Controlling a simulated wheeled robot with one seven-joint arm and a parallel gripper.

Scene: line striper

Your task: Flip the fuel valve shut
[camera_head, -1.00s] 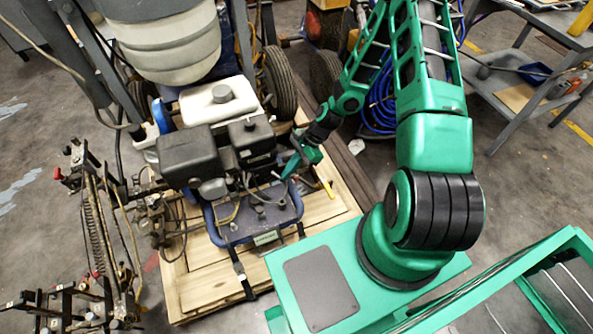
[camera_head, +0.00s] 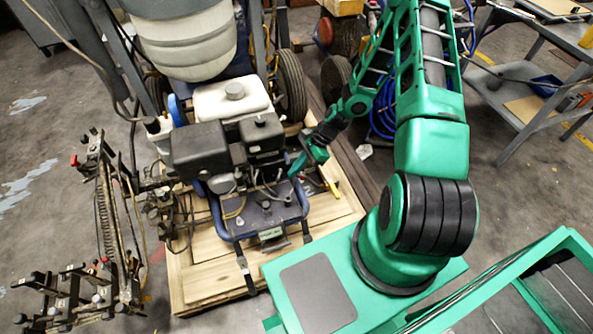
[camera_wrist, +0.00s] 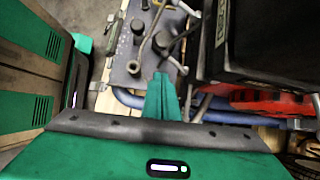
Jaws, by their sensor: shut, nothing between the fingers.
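The engine (camera_head: 262,140) of the line striper sits on a blue frame, with a white tank (camera_head: 230,100) on top. I cannot make out for certain which small part is the fuel valve. My gripper (camera_head: 294,172) is at the right side of the engine, its fingers pointing down toward it. In the wrist view my gripper (camera_wrist: 162,82) is shut and empty, its tips close to a grey plate (camera_wrist: 125,68) with dark knobs and a bent metal rod (camera_wrist: 150,38). Whether the tips touch anything there is unclear.
A blue frame tube (camera_wrist: 205,114) runs close to the fingers in the wrist view, with a black engine housing (camera_wrist: 265,45) at right. The machine stands on a wooden pallet (camera_head: 205,285). A grey cart (camera_head: 530,110) stands at the back right.

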